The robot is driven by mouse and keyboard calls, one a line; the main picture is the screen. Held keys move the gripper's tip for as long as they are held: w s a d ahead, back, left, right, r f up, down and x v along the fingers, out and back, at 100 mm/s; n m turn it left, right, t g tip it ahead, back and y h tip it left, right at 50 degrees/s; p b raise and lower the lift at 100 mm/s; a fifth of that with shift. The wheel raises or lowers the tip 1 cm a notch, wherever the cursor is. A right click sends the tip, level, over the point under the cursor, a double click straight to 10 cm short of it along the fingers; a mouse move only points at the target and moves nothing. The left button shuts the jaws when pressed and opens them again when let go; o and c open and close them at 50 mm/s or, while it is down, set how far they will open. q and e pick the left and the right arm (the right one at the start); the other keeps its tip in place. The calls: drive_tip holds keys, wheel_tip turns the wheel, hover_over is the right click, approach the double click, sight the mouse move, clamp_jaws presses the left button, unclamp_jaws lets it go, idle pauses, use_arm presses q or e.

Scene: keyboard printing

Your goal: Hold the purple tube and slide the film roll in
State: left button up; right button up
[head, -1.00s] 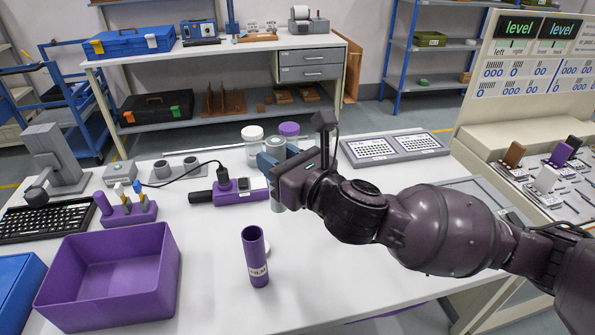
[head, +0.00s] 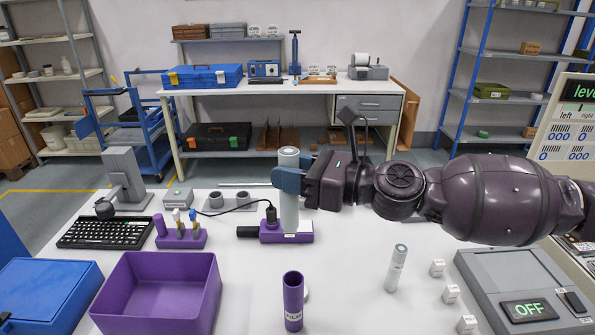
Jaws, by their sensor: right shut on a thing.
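The purple tube (head: 293,300) stands upright on the white table at the front centre. Its open top faces up and a white FILM label is on its side. My right gripper (head: 289,181) has blue fingers shut around an upright pale grey cylinder (head: 289,212), which looks like the film roll. My left gripper is not in view.
A purple bin (head: 160,290) stands left of the tube, with a blue box (head: 45,290) further left. A small pale cylinder (head: 396,268) stands to the right, near white cubes and a grey OFF panel (head: 530,308). The table between tube and small cylinder is clear.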

sight(296, 196)
drive_tip(key=f+n+g, duration=0.1)
drive_tip(key=f+n+g+y, duration=0.1)
drive_tip(key=g, duration=0.1)
drive_tip(key=shift+s+f, duration=0.1)
drive_tip(key=shift+s, duration=0.3)
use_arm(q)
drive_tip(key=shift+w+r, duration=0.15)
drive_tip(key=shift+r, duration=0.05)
use_arm(e)
drive_tip(key=shift+s+d+f+n+g, duration=0.15)
drive_tip(key=shift+f+n+g, duration=0.15)
drive_tip(key=shift+f+g, duration=0.25)
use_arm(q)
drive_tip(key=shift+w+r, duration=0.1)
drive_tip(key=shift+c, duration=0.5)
use_arm(e)
drive_tip(key=shift+d+f+g, duration=0.1)
drive_tip(key=shift+f+g, duration=0.15)
